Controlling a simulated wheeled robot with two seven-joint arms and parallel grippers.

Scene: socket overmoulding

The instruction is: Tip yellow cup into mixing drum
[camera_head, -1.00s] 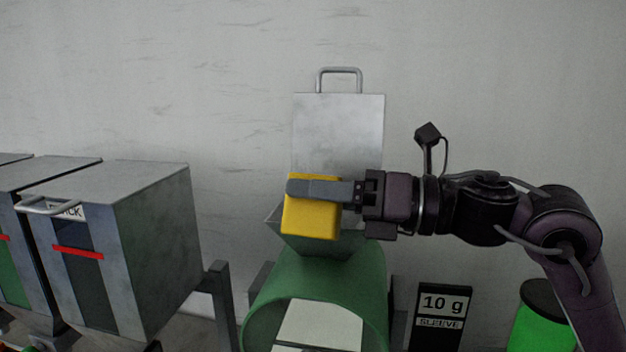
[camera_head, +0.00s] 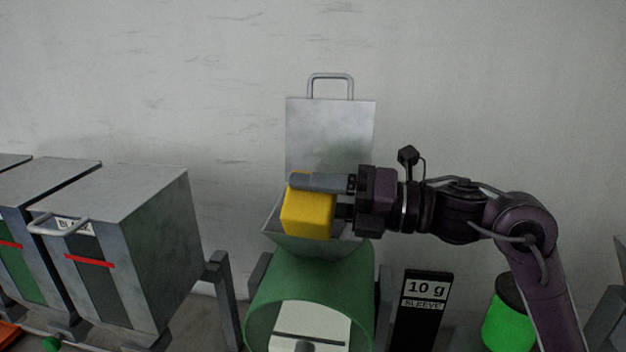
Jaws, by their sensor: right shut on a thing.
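The yellow cup (camera_head: 307,212) is held in my right gripper (camera_head: 318,184), which is shut on it and reaches in from the right. The cup is over the grey metal hopper mouth (camera_head: 318,247) on top of the green mixing drum (camera_head: 292,283). It looks somewhat tilted; its opening and contents cannot be seen. The hopper's metal lid (camera_head: 330,132) stands upright behind the cup, with a handle on top. My left gripper is not in view.
Grey metal bins (camera_head: 140,240) with handles and red stripes stand at the left. A black "10 g SLEEVE" sign (camera_head: 423,305) and a bright green container with a dark lid (camera_head: 508,318) stand right of the drum. A plain wall is behind.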

